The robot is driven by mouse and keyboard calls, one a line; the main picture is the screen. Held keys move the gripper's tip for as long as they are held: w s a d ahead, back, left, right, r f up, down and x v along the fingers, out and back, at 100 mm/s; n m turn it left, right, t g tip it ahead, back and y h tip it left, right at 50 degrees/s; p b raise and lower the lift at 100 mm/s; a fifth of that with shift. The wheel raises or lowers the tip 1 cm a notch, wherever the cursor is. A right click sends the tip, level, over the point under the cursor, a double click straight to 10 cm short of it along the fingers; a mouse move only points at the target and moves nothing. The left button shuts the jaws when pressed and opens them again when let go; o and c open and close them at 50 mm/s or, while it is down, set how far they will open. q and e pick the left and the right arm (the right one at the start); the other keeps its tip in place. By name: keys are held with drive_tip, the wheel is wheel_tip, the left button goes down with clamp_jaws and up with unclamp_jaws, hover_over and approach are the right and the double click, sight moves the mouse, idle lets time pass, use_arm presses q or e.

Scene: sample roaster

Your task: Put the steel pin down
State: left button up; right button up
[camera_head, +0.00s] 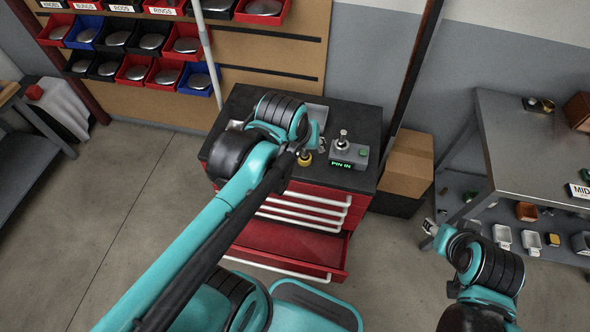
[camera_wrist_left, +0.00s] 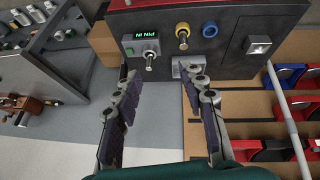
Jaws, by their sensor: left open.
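The steel pin (camera_head: 343,137) stands upright in a small grey box (camera_head: 349,151) with a green "PIN IN" display, on the black top of a red drawer cabinet. In the left wrist view, which is upside down, the pin (camera_wrist_left: 150,60) shows just beyond the gap between my left fingers. My left gripper (camera_wrist_left: 163,84) is open and empty, with its fingers apart from the pin. In the head view, my left gripper (camera_head: 307,153) is left of the box, partly hidden by its own arm. My right gripper (camera_head: 431,227) hangs right of the cabinet; its fingers are too small to read.
A yellow ring (camera_wrist_left: 182,30), a blue ring (camera_wrist_left: 209,29) and a grey metal block (camera_wrist_left: 188,68) are on the cabinet top near the box. A cabinet drawer (camera_head: 290,245) is pulled out. A cardboard box (camera_head: 407,165) and a grey bench (camera_head: 525,145) stand to the right.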

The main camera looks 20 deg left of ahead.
use_arm(q)
drive_tip(key=s+f+m+t, duration=0.1)
drive_tip(key=s+f+m, duration=0.2)
drive_tip(key=s, duration=0.3)
drive_tip(key=shift+a+f+m, duration=0.25)
drive_tip(key=shift+m, duration=0.05)
wheel_tip(320, 180, down, 2)
drive_tip(key=b, duration=0.2)
drive_tip(key=shift+f+b, duration=0.25)
drive_tip(key=shift+b, duration=0.05)
drive_tip(key=shift+c, duration=0.6)
clamp_jaws()
